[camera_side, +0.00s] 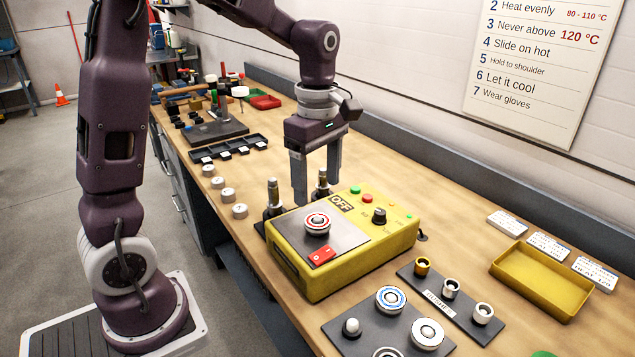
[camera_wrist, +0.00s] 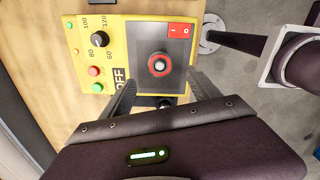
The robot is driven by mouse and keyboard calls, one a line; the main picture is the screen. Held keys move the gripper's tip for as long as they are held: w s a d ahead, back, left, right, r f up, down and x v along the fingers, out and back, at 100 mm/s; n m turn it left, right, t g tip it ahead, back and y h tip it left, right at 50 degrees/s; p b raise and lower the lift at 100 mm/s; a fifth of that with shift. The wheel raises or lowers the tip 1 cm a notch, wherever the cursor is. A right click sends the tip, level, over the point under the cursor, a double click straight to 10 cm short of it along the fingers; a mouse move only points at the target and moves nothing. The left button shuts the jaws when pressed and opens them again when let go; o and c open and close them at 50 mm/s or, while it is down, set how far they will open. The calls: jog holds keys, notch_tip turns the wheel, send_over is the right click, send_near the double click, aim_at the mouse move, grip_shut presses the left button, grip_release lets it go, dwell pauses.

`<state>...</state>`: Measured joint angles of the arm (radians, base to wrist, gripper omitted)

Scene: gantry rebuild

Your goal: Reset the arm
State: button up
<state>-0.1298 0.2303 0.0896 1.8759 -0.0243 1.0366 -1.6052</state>
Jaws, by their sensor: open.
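My gripper (camera_side: 317,178) is open and points down just behind the yellow heater box, near its far edge. In the wrist view its two fingers (camera_wrist: 160,92) stand apart with nothing held between them. The yellow box (camera_side: 345,268) sits on the bench, with a dark plate on top. A round red-and-white ringed part (camera_side: 317,223) is on that plate; it also shows in the wrist view (camera_wrist: 159,65). The box has a black knob (camera_side: 379,216), green and red buttons, a red switch (camera_side: 322,256) and a plate reading OFF (camera_side: 341,204).
Two dark upright posts (camera_side: 273,193) stand behind the box, close to my gripper. Round parts on a dark board (camera_side: 366,338), a small rack (camera_side: 441,293) and a yellow tray (camera_side: 545,283) lie in front and right. Trays and tools crowd the far bench. Air above the box is clear.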

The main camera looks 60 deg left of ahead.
jog(key=s+d+r+m+t, duration=0.2)
jog(key=s+d+m, duration=0.1)
jog(key=s+m, duration=0.6)
jog(key=s+d+r+m+t, duration=0.3)
jog(key=s+m, duration=0.6)
jog(key=m, duration=0.3)
jog(key=shift+s+d+r+t, duration=0.2)
jog(key=shift+d+t, duration=0.1)
jog(key=shift+d, duration=0.1)
